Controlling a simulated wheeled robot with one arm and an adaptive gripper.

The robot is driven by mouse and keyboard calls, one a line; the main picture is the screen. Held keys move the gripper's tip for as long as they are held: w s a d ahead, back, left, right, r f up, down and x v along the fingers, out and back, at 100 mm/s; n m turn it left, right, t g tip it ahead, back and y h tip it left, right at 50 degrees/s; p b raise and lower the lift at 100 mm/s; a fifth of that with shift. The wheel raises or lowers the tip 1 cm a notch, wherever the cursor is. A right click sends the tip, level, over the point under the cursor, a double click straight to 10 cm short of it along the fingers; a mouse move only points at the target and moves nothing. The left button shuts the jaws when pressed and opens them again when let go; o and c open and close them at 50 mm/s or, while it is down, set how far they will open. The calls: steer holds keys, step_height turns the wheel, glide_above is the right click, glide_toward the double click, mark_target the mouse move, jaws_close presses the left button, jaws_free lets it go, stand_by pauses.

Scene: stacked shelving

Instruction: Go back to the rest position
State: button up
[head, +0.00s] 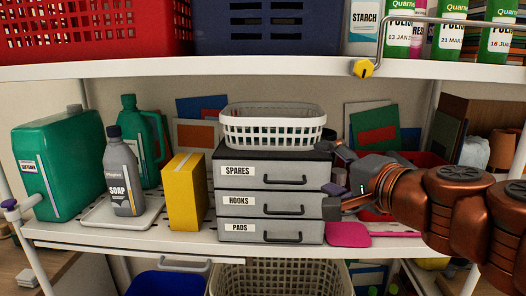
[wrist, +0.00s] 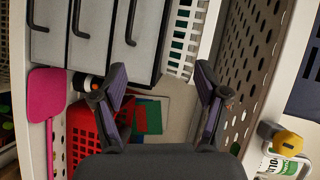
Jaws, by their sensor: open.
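My gripper (head: 338,178) is at the right of the grey drawer unit in the head view, open and with nothing between its fingers. The gripper also shows in the wrist view (wrist: 164,98), its two fingers spread apart. The drawer unit (head: 317,178) has three drawers labelled SPARES (head: 265,176), HOOKS (head: 265,204) and PADS (head: 265,230), all closed. A white basket (head: 273,130) stands on top of it. The arm covers part of the shelf behind it.
A soap bottle (head: 121,172) stands on a white tray (head: 151,211) at the left, near a yellow box (head: 186,190) and green jugs (head: 58,165). The upper shelf (head: 210,69) runs above.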

steer(key=s+a+f+n+g, duration=0.2)
steer(key=s+f+n+g, duration=0.15)
steer(key=f, duration=0.35)
steer(key=s+a+f+n+g+h, duration=0.1)
steer(key=s+a+f+n+g, duration=0.15)
steer(key=s+f, duration=0.35)
steer(key=s+a+f+n+g, duration=0.1)
steer(key=s+f+n+g, duration=0.2)
steer(key=f, duration=0.6)
steer(key=s+d+f+n+g+h, duration=0.1)
steer(key=s+d+f+g+h, duration=0.5)
steer(key=s+d+f, duration=0.3)
steer(key=s+d+g, duration=0.1)
steer(key=s+d, duration=0.1)
steer(key=s, duration=0.2)
steer(key=shift+s+d+n, duration=0.4)
